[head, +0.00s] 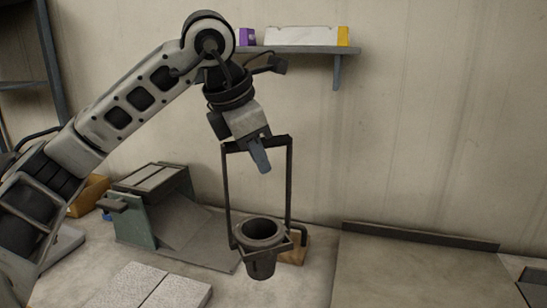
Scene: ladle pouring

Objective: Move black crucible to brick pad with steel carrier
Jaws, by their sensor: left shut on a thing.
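My left gripper (259,152) is shut on the top bar of the steel carrier (289,185), a dark rectangular frame with a ring at its bottom. The black crucible (261,265) sits upright in that ring, its rim above the ring and its body below. It appears to hang over the bench, but its gap to the surface is hard to judge. The pale speckled brick pad (174,293) lies at the lower left, to the left of the crucible, and is cut by the bottom edge. Nothing stands on its visible part. My right gripper is not in view.
A green and grey box-like device (137,225) with a sloped plate stands left of the carrier. An orange-brown block (296,247) is behind the crucible. A wide grey slab with a dark back rail (420,236) fills the right. A wall shelf (300,49) holds small items.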

